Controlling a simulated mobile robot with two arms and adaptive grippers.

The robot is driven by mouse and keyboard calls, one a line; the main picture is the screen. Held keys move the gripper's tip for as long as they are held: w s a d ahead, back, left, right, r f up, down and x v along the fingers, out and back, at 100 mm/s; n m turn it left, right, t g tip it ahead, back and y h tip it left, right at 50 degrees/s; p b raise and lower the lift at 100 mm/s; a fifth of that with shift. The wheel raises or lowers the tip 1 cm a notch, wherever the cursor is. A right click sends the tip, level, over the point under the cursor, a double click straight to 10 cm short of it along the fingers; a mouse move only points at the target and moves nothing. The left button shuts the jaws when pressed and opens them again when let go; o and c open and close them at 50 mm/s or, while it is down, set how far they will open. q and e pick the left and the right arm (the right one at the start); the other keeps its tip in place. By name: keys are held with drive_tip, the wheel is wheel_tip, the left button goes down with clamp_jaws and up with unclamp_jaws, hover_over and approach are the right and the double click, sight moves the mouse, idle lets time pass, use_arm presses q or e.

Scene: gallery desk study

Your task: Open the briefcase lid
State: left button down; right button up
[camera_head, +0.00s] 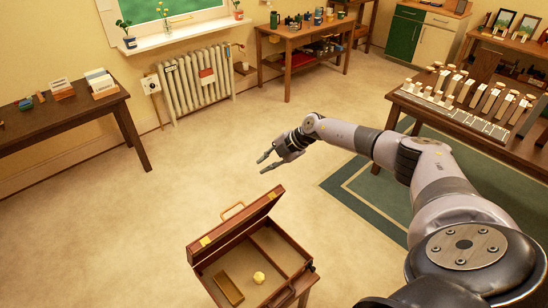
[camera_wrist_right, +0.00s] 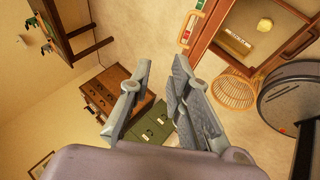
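The brown briefcase (camera_head: 296,254) stands at the bottom centre of the head view, its tan inside exposed. Its lid (camera_head: 238,224) is raised along the far side, with a tan handle (camera_head: 231,209) beyond it. A brown block (camera_head: 229,289) and a small yellow object (camera_head: 258,277) lie inside. My right gripper (camera_head: 263,164) is open and empty, above and beyond the lid, apart from it. In the right wrist view its two fingers (camera_wrist_right: 160,72) are spread with nothing between them, and the handle (camera_wrist_right: 189,29) shows to the right. My left gripper is out of view.
The briefcase rests on a small wooden stand (camera_head: 307,287). A table with pale blocks (camera_head: 420,103) stands at right, a desk (camera_head: 75,113) at left, a radiator (camera_head: 197,82) at the back. A wicker basket (camera_wrist_right: 234,92) shows in the wrist view. The floor between is clear.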

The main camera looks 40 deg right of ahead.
drive_tip(key=v, duration=0.4)
drive_tip(key=shift+r, duration=0.15)
drive_tip(key=shift+c, duration=0.4)
